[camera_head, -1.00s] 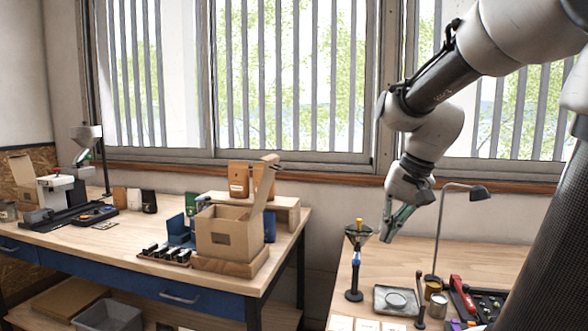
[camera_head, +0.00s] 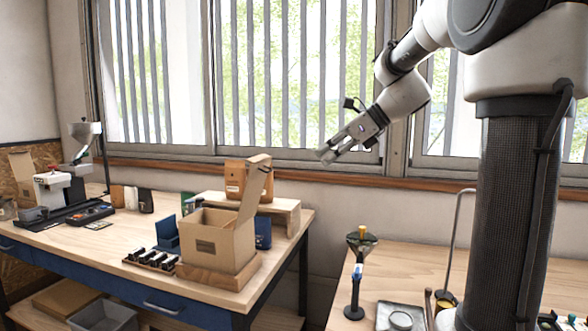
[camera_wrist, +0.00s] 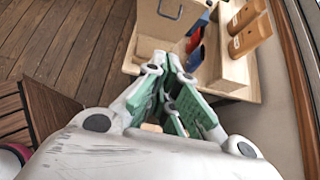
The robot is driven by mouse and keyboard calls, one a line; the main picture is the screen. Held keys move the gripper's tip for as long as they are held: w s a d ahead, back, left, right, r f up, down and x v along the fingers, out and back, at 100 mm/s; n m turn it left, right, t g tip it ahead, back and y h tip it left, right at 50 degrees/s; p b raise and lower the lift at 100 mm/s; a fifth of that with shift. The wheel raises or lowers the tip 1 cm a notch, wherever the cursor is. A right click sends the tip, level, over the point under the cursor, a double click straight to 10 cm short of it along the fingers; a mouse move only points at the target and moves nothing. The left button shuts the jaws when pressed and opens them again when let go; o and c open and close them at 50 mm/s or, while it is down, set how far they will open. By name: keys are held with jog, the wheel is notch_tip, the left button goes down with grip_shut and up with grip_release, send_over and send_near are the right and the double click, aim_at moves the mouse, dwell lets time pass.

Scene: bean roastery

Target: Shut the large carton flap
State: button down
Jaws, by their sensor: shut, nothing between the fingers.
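The large carton (camera_head: 219,238) is an open brown cardboard box on a wooden board on the left bench. Its large flap (camera_head: 254,188) stands up at the right side, tilted a little outward. My gripper (camera_head: 325,155) is shut and empty, in the air to the right of the flap and higher in the picture, apart from it. In the wrist view my gripper (camera_wrist: 178,128) shows green finger pads close together. Part of the carton (camera_wrist: 165,22) shows at the top of that view, beyond the fingers.
Brown bags (camera_head: 236,180) stand on a wooden riser (camera_head: 290,212) behind the carton. A rack of small dark vials (camera_head: 152,260) lies left of it. A second bench (camera_head: 390,270) at right holds a funnel stand (camera_head: 357,285). A gap separates the benches.

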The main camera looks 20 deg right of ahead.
jog(key=w+a+r+x, duration=0.1)
jog(key=r+x, duration=0.1)
jog(key=x, duration=1)
jog(key=shift+w+a, duration=0.25)
jog(key=shift+a, duration=0.15)
jog(key=shift+w+a+r+g+h, duration=0.3)
jog(key=shift+a+r+h, duration=0.05)
jog(key=shift+a+h, duration=0.1)
